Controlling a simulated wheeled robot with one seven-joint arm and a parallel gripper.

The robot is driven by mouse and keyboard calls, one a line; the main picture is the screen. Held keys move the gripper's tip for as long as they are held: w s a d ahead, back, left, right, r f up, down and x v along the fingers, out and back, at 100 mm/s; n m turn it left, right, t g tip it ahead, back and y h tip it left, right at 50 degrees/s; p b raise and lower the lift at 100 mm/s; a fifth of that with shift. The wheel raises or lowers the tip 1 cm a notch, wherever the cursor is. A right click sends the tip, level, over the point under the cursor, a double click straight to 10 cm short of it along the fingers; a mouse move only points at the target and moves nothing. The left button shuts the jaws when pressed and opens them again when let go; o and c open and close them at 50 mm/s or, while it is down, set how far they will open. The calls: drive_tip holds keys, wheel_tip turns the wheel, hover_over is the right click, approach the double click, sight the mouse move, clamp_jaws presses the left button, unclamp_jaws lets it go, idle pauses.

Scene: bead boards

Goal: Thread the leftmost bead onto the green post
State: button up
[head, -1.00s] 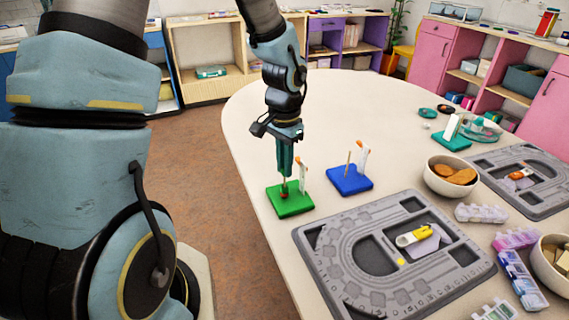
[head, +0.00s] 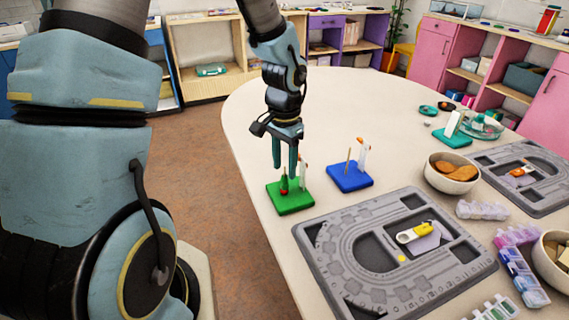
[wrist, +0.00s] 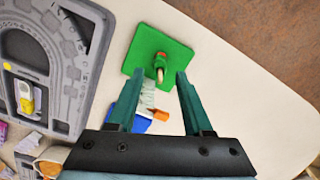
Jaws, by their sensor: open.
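The green board (head: 297,203) lies near the table's left edge, and its short post (head: 284,173) stands upright. A small red bead (head: 284,191) is around the base of this post, with something dark green just above it. The wrist view shows the red bead (wrist: 159,60) at the post too, between and beyond my fingertips. My gripper (head: 284,166) is open, above and around the upper post, with its fingers apart and holding nothing. The fingers (wrist: 153,85) are also spread in the wrist view.
A blue board (head: 349,181) with a wooden post and a white tag stands just right of the green one. A grey bead tray (head: 320,285) with a yellow bead (head: 401,259) lies in front. Bowls and bead boxes crowd the right.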

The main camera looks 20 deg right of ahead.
wheel_tip(320, 180, up, 11)
idle(0.6)
drive_tip(key=shift+f, duration=0.1)
drive_tip(key=s+a+f+n+t, duration=0.1)
drive_tip(key=a+n, duration=1)
drive_tip(key=a, duration=1.2)
drive_tip(key=shift+s+a+f+t, duration=0.25)
drive_tip(key=shift+a+f+t, duration=0.05)
drive_tip(key=shift+f, duration=0.15)
